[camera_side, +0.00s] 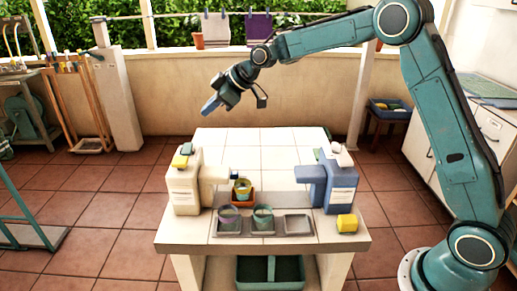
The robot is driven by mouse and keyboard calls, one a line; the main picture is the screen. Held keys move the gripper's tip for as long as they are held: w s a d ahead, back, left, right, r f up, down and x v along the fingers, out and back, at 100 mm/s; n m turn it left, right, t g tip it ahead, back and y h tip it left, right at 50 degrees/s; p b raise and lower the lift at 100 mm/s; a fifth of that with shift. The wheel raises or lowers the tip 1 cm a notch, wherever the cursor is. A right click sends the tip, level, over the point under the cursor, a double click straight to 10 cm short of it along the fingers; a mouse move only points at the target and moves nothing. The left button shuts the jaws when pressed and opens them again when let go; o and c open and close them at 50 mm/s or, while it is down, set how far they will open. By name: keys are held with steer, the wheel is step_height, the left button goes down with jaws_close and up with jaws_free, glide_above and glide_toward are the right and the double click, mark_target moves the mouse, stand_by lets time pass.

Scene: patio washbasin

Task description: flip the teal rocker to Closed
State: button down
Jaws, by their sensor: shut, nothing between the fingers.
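A cream tap unit (184,190) stands at the left of the white tiled table. On its top is a small dark teal piece (187,148), which looks like the rocker, beside a yellow block (180,162). Its setting and any label are too small to read. A blue tap unit (341,185) stands at the right with a pale knob (337,147) and a greenish piece on top. My gripper (210,106) is shut and empty, in the air above and to the right of the cream unit, touching nothing.
Another cup (242,187) sits in an orange holder between the units. The table's rear tiles are clear.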

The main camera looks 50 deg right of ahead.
glide_above(187, 149)
steer(key=s+d, duration=0.1)
steer(key=d, duration=0.1)
steer(key=f, duration=0.6)
steer(key=shift+a+f, duration=0.2)
steer(key=shift+a, duration=0.05)
steer(key=f, duration=0.2)
steer(key=shift+w+d+f, duration=0.1)
steer(key=shift+w+f, duration=0.2)
steer(key=shift+f, duration=0.1)
steer(key=shift+w+d+f, duration=0.1)
steer(key=shift+d+f, duration=0.05)
steer(key=shift+f, duration=0.55)
steer(key=shift+w+f, duration=0.1)
